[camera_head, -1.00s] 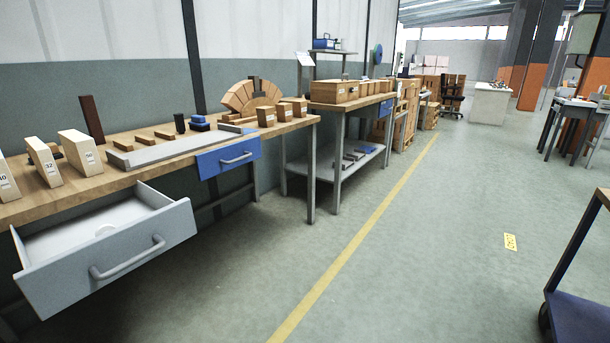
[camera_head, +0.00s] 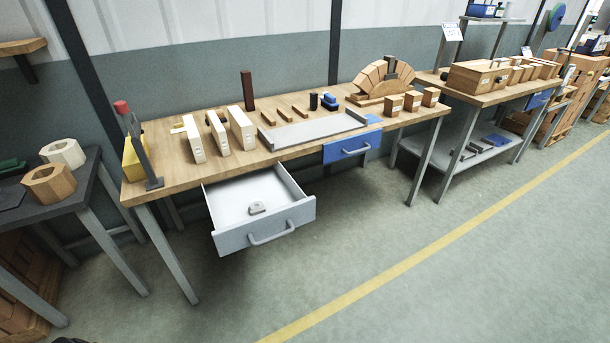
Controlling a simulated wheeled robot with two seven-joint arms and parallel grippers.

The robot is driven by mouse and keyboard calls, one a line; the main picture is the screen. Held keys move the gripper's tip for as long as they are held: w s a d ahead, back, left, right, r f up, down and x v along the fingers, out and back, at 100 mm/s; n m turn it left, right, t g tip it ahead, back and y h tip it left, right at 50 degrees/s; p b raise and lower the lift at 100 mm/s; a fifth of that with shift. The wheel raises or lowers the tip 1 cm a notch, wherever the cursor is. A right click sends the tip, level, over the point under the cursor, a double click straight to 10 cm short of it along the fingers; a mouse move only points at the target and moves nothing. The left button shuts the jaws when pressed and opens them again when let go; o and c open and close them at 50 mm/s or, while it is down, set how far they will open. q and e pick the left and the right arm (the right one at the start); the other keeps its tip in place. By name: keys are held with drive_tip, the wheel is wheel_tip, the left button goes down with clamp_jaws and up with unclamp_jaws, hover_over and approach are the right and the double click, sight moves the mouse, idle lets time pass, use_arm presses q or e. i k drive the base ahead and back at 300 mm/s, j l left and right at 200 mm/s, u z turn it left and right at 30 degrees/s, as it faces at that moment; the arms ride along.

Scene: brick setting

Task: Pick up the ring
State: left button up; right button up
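A small grey rounded object (camera_head: 257,208), possibly the ring, lies in the open drawer (camera_head: 281,225) under the wooden workbench (camera_head: 190,176). It is too small to tell whether it has a hole. Two thick hexagonal ring-shaped pieces stand on the dark table at the left: a pale one (camera_head: 77,160) at the back and a tan wooden one (camera_head: 38,190) in front. Neither of my grippers can be made out.
The workbench bears several upright pale blocks (camera_head: 242,128), a grey tray (camera_head: 312,142), small wooden pieces and a brick arch (camera_head: 383,72). A blue drawer (camera_head: 352,151) is shut. Open floor (camera_head: 400,235) lies in front, with a yellow line.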

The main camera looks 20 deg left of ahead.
sight(258, 208)
drive_tip(key=u, duration=1.05)
